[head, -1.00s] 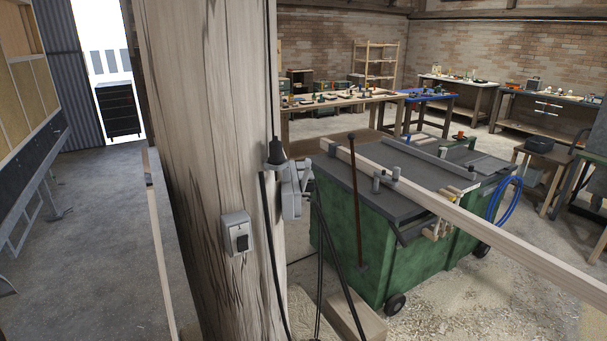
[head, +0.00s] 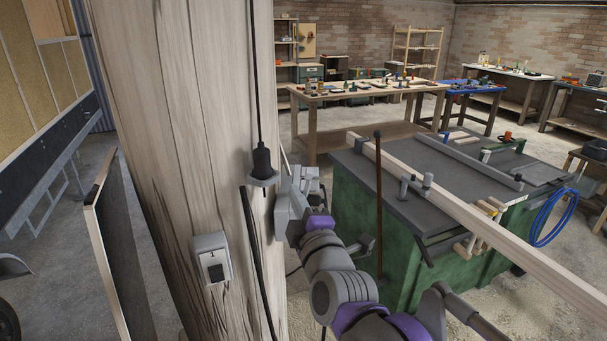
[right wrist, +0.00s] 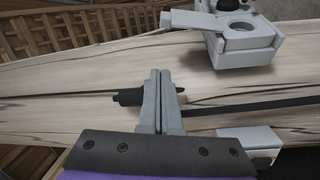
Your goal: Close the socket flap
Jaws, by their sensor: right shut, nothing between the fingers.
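The grey socket box (head: 290,212) is fixed to the right side of the wooden post (head: 190,140). In the right wrist view the socket (right wrist: 242,48) shows a round opening. A grey flap (right wrist: 190,20) sticks out from it, standing open, away from the opening. My right gripper (right wrist: 158,74) is shut and empty, its two fingers together in front of the post, apart from the flap in that picture. My left gripper is out of view.
A grey switch box (head: 212,258) sits on the post's left face. A green cart (head: 400,245) with a long plank (head: 470,220) stands close on the right.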

